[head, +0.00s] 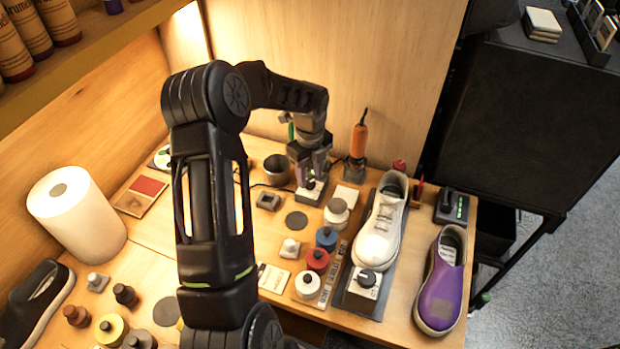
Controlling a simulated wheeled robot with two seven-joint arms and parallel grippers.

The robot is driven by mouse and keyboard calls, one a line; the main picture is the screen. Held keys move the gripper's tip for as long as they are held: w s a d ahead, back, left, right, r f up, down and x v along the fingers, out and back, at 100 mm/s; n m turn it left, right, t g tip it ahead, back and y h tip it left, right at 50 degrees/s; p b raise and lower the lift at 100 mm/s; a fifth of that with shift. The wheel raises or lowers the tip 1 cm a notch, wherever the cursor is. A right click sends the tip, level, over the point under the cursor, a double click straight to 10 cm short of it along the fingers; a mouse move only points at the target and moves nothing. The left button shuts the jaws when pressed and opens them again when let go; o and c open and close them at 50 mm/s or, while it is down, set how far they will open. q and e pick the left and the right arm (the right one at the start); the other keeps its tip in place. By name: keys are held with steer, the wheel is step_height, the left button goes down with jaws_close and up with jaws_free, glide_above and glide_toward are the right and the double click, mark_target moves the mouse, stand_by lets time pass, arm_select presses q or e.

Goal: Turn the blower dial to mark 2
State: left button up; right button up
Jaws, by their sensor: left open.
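My left arm comes in from the left and reaches over the bench. My left gripper (311,178) is open and points down at the back of the bench. Below it sits a small light-topped box (309,196) with a dark knob, partly hidden by the fingers; I cannot tell whether they touch it. A second black dial (367,278) on a white marked plate sits at the front of the dark shoe stand. Which of the two is the blower dial is not clear, and the marks are too small to read. My right gripper is out of view.
A white sneaker (381,232) lies on the shoe stand, with a purple shoe (441,285) to its right. Several capped bottles (317,260) stand in front. A paper roll (75,215) is at left.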

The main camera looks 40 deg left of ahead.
arm_select(q)
steer(key=shift+r+p, duration=0.65)
steer(key=shift+r, duration=0.6)
